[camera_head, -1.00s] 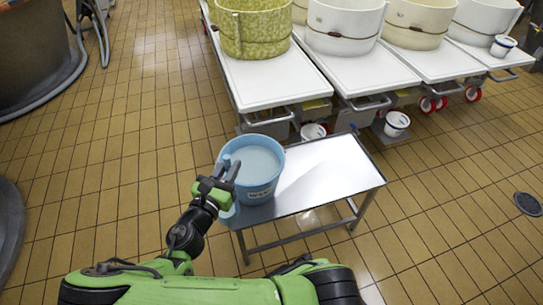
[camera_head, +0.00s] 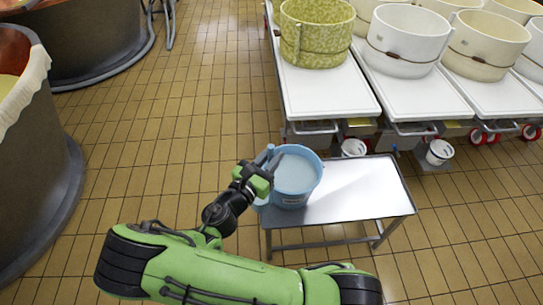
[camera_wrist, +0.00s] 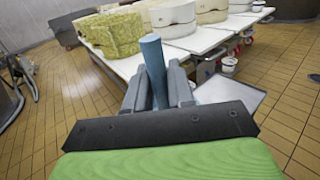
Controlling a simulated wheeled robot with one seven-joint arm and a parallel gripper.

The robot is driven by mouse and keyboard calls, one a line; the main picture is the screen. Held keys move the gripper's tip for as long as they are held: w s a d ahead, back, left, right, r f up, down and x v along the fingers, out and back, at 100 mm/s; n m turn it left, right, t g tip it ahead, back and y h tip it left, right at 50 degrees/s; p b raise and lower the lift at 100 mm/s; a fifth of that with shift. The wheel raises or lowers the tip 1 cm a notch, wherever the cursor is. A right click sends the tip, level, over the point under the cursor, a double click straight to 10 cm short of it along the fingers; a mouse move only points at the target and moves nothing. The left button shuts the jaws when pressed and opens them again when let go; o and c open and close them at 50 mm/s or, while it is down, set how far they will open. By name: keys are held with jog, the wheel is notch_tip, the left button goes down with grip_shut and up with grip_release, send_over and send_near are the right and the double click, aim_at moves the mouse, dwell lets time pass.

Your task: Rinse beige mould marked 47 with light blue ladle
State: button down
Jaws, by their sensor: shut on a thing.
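My gripper (camera_head: 266,165) is shut on the light blue ladle (camera_head: 262,156), whose handle sticks up between the fingers; the handle also shows in the wrist view (camera_wrist: 153,62). Light blue shows below the gripper at the left of the light blue bucket (camera_head: 308,192); I cannot tell whether the ladle touches the bucket. The bucket holds pale liquid and stands on a metal table (camera_head: 365,190). A beige mould (camera_head: 487,50) stands on a white trolley at the upper right. No 47 is readable on it.
A mottled yellow-green mould (camera_head: 318,50) and a white mould (camera_head: 405,45) stand beside it on white-topped trolleys (camera_head: 330,95). Dark vats stand at the left (camera_head: 40,170) and far left. Small white buckets (camera_head: 440,152) are under the trolleys. The tiled floor between is clear.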

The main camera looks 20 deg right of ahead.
notch_tip(320, 180, up, 11)
jog(key=p, duration=1)
jog(key=shift+r, duration=0.1)
